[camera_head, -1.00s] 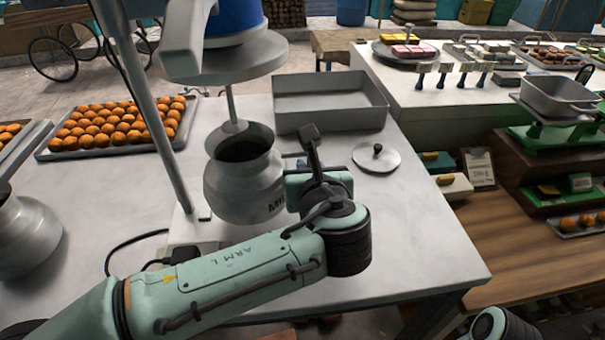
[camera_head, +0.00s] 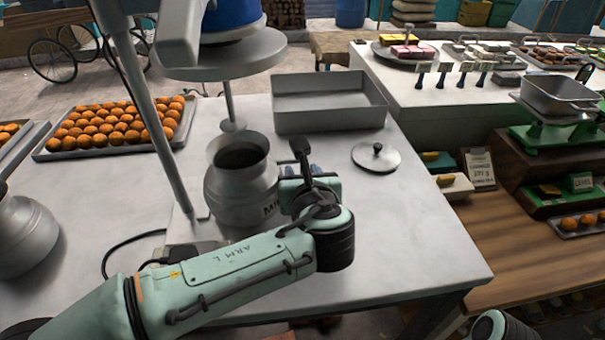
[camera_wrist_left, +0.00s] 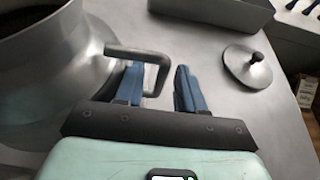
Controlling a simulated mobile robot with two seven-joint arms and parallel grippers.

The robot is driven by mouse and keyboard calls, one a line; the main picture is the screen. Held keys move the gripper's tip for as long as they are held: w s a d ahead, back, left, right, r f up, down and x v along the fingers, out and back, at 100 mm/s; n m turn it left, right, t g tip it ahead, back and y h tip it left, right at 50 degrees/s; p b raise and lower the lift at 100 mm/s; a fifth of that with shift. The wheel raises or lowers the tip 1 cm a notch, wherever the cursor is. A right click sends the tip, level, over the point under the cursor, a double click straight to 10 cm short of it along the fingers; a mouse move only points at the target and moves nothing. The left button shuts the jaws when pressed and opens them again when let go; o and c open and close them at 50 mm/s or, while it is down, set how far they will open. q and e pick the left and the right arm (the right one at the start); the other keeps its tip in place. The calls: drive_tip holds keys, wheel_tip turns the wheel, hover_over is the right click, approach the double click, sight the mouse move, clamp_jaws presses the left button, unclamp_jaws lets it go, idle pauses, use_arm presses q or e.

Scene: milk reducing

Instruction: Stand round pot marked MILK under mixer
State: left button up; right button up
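The round grey metal pot marked MILK (camera_head: 238,190) stands upright at the mixer's foot, its dark mouth open upward. The mixer (camera_head: 222,58) rises above it; its shaft ends in a small disc (camera_head: 232,124) at the pot's far rim, apparently above the mouth. My left gripper (camera_head: 298,165) is at the pot's right side. In the left wrist view, its blue fingers (camera_wrist_left: 158,88) are apart, with the pot's handle (camera_wrist_left: 162,72) between them; contact is not clear. The pot's underside is hidden. My right gripper is out of view.
A grey lid (camera_head: 376,158) lies right of the pot, and an empty grey tray (camera_head: 330,118) stands behind. A tray of orange balls (camera_head: 110,143) and another metal pot (camera_head: 22,235) are at left. The table's front right is clear.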

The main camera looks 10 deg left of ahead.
use_arm(q)
drive_tip(key=v, duration=1.2)
idle(0.5)
